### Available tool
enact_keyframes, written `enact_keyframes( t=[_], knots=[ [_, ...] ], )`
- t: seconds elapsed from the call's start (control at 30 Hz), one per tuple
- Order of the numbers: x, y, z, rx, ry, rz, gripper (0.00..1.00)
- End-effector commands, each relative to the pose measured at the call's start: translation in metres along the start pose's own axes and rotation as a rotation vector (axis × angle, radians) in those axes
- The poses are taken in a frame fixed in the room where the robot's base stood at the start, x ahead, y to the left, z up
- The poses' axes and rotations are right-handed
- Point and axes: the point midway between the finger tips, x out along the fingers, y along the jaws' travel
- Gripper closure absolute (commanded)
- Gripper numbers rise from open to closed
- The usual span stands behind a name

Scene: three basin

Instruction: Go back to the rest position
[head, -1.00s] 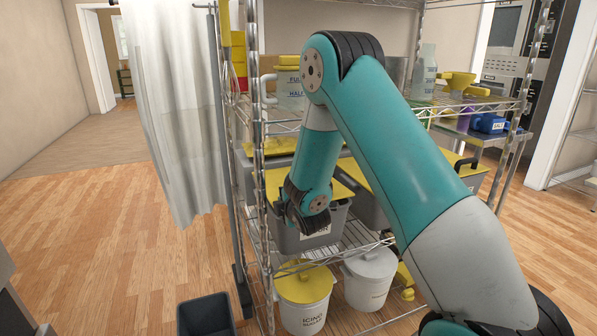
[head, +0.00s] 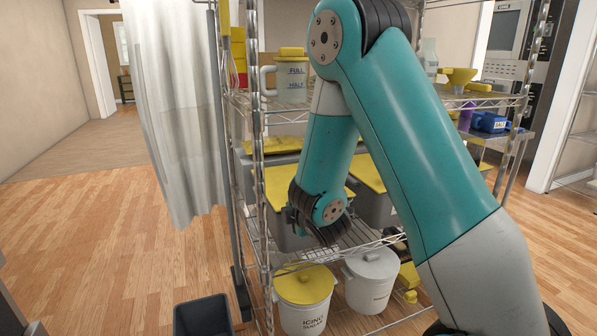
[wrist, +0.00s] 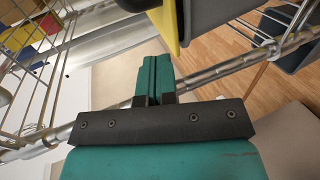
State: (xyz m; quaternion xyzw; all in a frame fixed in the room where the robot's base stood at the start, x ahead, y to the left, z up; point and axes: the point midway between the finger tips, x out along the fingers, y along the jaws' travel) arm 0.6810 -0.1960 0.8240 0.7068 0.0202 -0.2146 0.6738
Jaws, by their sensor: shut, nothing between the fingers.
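My gripper (wrist: 153,66) shows in the wrist view with its two teal fingers pressed together and nothing between them. In the head view my arm is folded in front of the wire rack, with its wrist end hanging low before the grey bins. My gripper's fingers cannot be made out in that view. In the wrist view, rack rails pass close by the fingers; whether they touch cannot be told.
The wire rack (head: 262,190) holds yellow-lidded grey bins (head: 283,222) and a measuring jug (head: 291,80). Below are a yellow-lidded bucket (head: 303,310) and a white bucket (head: 370,285). A dark bin (head: 203,316) stands front left. Floor on the left is clear.

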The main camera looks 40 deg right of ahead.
Motion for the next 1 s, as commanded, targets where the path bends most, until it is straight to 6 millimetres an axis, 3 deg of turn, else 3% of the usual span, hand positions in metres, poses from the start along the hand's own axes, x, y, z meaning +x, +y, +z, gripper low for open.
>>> enact_keyframes(
  t=[0.2, 0.77, 0.87, 1.0],
  knots=[
    [-0.011, -0.002, 0.0, 0.0, 0.0, 0.0, 1.0],
    [-0.013, 0.0, -0.002, 0.028, 0.0, -0.012, 1.0],
    [-0.021, 0.001, -0.013, 0.146, 0.0, -0.075, 1.0],
    [-0.052, -0.003, -0.05, 0.453, 0.012, -0.287, 1.0]
  ],
)
